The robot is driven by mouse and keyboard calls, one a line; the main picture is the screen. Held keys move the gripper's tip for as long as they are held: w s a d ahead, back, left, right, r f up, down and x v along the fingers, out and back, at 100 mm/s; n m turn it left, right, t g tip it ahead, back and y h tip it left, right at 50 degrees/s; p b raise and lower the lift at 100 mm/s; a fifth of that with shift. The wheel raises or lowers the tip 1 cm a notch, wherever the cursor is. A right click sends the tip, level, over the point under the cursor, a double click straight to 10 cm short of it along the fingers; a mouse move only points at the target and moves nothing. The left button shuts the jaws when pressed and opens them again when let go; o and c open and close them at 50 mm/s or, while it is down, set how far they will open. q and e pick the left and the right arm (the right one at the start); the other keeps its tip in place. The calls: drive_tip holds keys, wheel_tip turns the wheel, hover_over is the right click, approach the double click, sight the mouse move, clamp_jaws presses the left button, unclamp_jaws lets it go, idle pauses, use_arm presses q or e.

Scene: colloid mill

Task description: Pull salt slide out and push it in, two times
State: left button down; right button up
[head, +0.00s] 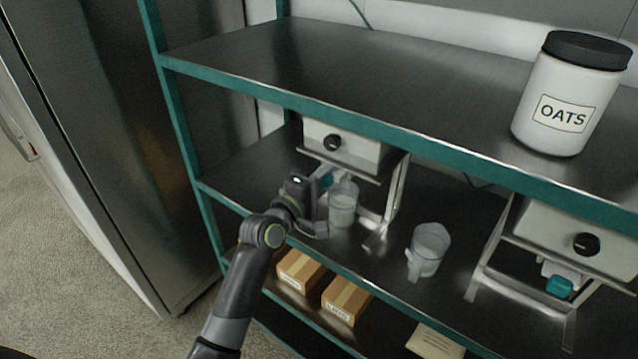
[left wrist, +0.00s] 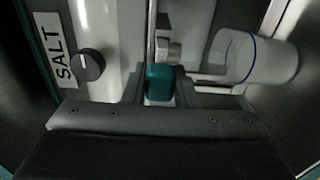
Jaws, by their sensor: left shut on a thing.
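The salt dispenser (head: 372,150) is a pale box with a black knob, under the top shelf left of centre. In the left wrist view its SALT label (left wrist: 62,60) and knob (left wrist: 88,65) show. The teal handle of the salt slide (left wrist: 160,83) sits between my left gripper's fingers, with a metal part behind it. My left gripper (head: 322,180) is shut on this handle below the dispenser; in the head view the gripper hides most of the slide. How far the slide is out, I cannot tell. My right gripper is not in view.
A clear cup (head: 342,204) stands close beside my left gripper. A clear jug (head: 427,252) stands farther right on the middle shelf. Another dispenser (head: 545,224) with a teal handle (head: 559,287) is at right. An OATS jar (head: 562,112) stands on the top shelf; cartons (head: 300,270) lie below.

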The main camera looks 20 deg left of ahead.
use_arm(q)
drive_tip(key=shift+s, duration=0.1)
drive_tip(key=c, duration=1.2)
unclamp_jaws()
drive_tip(key=shift+o, duration=0.2)
drive_tip(key=shift+s+a, duration=0.1)
drive_tip(key=b+v, duration=0.2)
drive_tip(key=v, duration=1.5)
drive_tip(key=shift+b, duration=0.4)
